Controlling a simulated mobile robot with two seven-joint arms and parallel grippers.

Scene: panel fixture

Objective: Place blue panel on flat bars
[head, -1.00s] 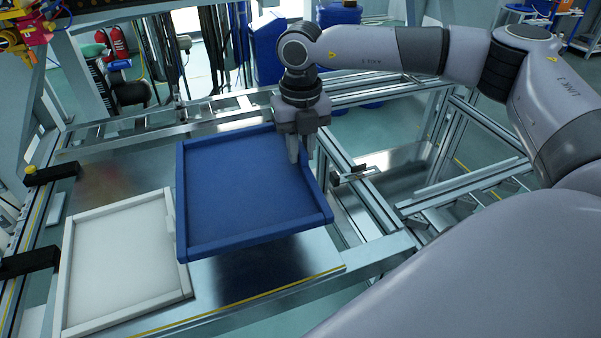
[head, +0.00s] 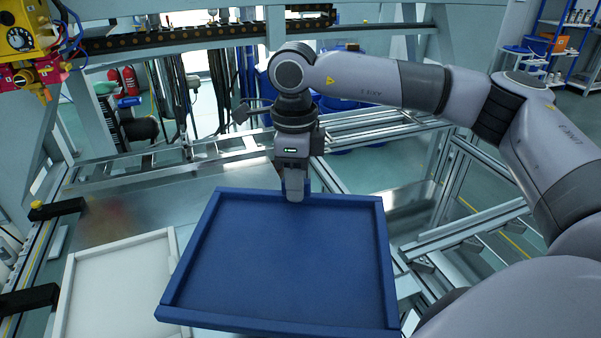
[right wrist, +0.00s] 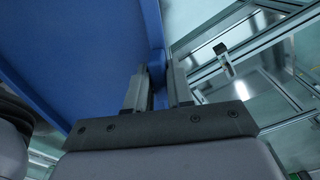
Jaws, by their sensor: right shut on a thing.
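The blue panel (head: 285,260) is a shallow square tray with a raised rim, held in the air in the lower middle of the head view. My right gripper (head: 295,190) is shut on its far rim. In the right wrist view the two fingers (right wrist: 157,88) pinch the edge of the blue panel (right wrist: 85,50). Metal bars of the frame (head: 455,235) run to the right of the panel and partly under it; I cannot tell which are the flat bars. My left gripper is not in view.
A white panel (head: 120,285) lies on the metal table at the left, partly overlapped in view by the blue one. Black clamps (head: 55,209) stand at the table's left edge. A metal table surface (head: 150,210) behind the white panel is bare.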

